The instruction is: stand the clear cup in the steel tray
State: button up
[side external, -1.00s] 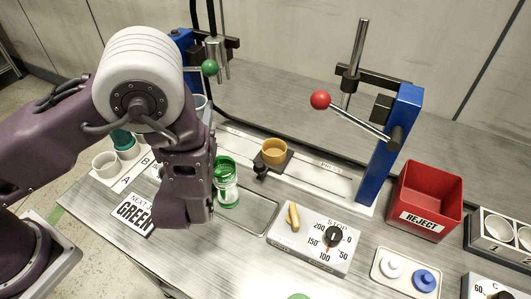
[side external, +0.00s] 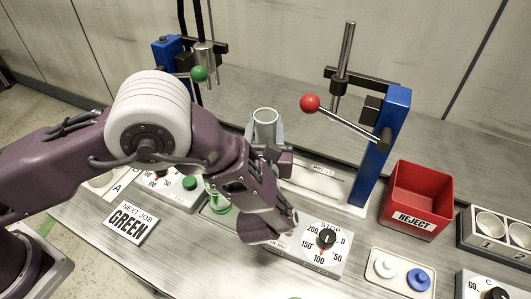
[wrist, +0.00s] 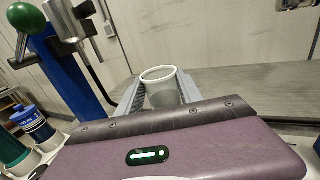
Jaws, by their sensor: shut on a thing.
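The clear cup (side external: 265,122) looks greyish with a pale rim. It is upright and held above the bench, and it also shows in the wrist view (wrist: 160,88). My gripper (side external: 264,132) is shut on it, with a grey finger on each side; the fingers also flank it in the wrist view (wrist: 160,96). The steel tray (side external: 204,213) lies on the bench below and left of the cup, mostly hidden behind my arm. A green-tinted container (side external: 216,201) is at the tray, partly hidden.
A dial box (side external: 310,247) stands right of the tray. The blue press (side external: 387,135) with its red-knobbed lever stands behind it. The red reject bin (side external: 420,195) is at the right. A green-knobbed lever (side external: 199,73) is behind my arm.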

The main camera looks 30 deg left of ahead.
notch_tip(320, 180, down, 6)
jog(key=shift+f, duration=0.2)
jog(key=shift+f, duration=0.1)
jog(key=o, duration=1.4)
jog(key=shift+f, duration=0.15)
jog(key=v, duration=0.7)
jog(key=shift+d, duration=0.1)
jog(key=shift+o, duration=0.5)
notch_tip(320, 180, up, 8)
jog(key=shift+s, duration=0.2)
